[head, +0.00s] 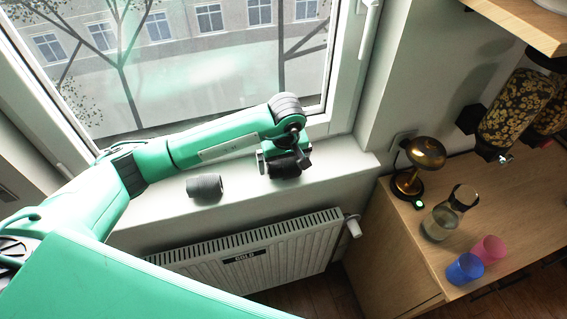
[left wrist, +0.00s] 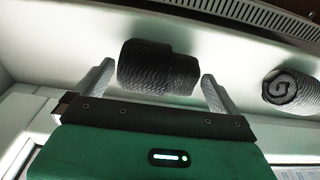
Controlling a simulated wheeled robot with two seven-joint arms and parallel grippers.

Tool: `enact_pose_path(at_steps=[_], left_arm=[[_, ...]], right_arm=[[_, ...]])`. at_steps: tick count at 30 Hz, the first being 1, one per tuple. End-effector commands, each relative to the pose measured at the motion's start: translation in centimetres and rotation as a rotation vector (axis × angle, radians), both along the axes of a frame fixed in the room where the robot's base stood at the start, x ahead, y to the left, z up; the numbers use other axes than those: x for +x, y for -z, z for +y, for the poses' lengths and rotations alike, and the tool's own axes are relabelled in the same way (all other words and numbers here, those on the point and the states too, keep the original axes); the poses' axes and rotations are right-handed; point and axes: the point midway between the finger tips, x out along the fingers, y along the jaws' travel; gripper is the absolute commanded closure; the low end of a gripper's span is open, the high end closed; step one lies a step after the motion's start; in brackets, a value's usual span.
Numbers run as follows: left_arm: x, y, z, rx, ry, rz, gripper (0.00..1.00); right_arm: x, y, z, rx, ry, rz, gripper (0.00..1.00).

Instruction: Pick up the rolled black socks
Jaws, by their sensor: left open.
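The rolled black socks (left wrist: 157,68) lie on the white windowsill (head: 344,161), and they also show in the head view (head: 286,167), partly hidden by my left wrist. My left gripper (left wrist: 158,72) is open, with one finger on either side of the roll. A small gap shows between the roll and the right finger in the left wrist view; the left finger is very close to the roll, and I cannot tell if it touches. In the head view the left gripper (head: 283,162) is over the sill. My right gripper is not in view.
A grey ribbed roll (head: 205,186) lies on the sill to the left, its spiral end visible in the left wrist view (left wrist: 287,88). A radiator (head: 265,257) stands below the sill. A wooden counter (head: 470,225) at right holds a lamp (head: 424,155), a glass jar and cups.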

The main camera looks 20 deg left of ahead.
Motion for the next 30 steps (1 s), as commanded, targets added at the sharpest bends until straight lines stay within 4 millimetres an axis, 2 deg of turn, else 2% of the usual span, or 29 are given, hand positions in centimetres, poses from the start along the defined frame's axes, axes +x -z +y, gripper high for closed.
enact_pose_path(at_steps=[1,6,14,21,30], left_arm=[[0.1,0.3,0.1,0.001,-0.001,0.004,0.0],[0.2,2.1,0.2,0.0,-0.001,0.001,0.0],[0.3,2.5,0.2,0.001,0.0,-0.001,0.0],[0.3,2.4,0.2,0.001,0.0,-0.001,0.44],[0.3,2.3,0.2,0.001,0.0,-0.001,0.45]], right_arm=[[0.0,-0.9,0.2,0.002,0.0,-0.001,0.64],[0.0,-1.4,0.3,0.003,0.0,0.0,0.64],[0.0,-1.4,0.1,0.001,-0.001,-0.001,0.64],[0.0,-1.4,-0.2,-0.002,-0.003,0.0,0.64],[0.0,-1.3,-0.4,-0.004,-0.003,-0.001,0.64]])
